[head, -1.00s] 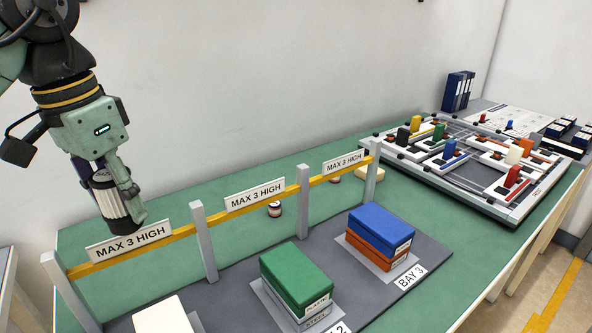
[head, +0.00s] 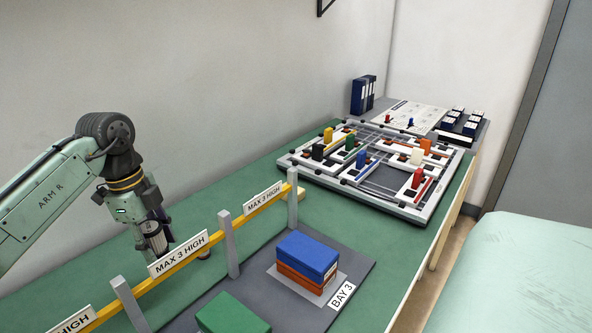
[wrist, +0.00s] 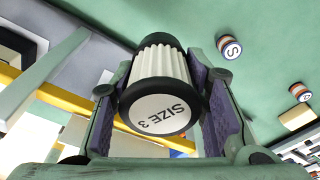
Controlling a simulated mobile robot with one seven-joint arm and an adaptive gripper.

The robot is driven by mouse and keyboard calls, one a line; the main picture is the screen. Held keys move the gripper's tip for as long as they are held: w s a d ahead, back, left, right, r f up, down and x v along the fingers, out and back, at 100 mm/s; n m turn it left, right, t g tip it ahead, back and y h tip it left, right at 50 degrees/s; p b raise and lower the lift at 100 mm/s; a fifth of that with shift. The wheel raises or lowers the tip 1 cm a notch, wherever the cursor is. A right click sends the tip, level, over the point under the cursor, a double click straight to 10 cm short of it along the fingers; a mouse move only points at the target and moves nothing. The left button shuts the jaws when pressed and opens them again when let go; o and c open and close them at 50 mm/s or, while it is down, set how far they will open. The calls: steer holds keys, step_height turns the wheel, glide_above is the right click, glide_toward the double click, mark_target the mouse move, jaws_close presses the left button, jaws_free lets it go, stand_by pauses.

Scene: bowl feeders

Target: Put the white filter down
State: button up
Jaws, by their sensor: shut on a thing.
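The white filter (wrist: 161,82) is a ribbed white cylinder with black ends and a "SIZE 3" label on the end facing the wrist camera. My gripper (wrist: 166,95) is shut on it, with a purple-padded finger on either side. In the head view my gripper (head: 155,240) hangs behind the yellow "MAX 3 HIGH" rail, and the filter (head: 156,238) shows partly between the fingers. The green table top (wrist: 260,30) lies beyond the filter in the wrist view. I cannot tell whether the filter touches it.
The yellow rail (head: 215,237) on grey posts runs in front of my gripper. Two small banded cylinders, one marked S (wrist: 229,46) and another (wrist: 300,92), stand nearby beside a tan block (wrist: 297,116). Blue and orange boxes (head: 308,255) stand in Bay 3.

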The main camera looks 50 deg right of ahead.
step_height(320, 180, down, 7)
steer(key=shift+f+b, duration=0.15)
steer(key=shift+b, duration=0.85)
step_height(320, 180, down, 4)
steer(key=b, duration=0.4)
steer(key=o, duration=1.1)
steer(key=shift+o, duration=0.2)
steer(key=r, duration=0.8)
steer(key=w+r+b, duration=0.1)
steer(key=r, duration=0.3)
steer(key=shift+a, duration=0.4)
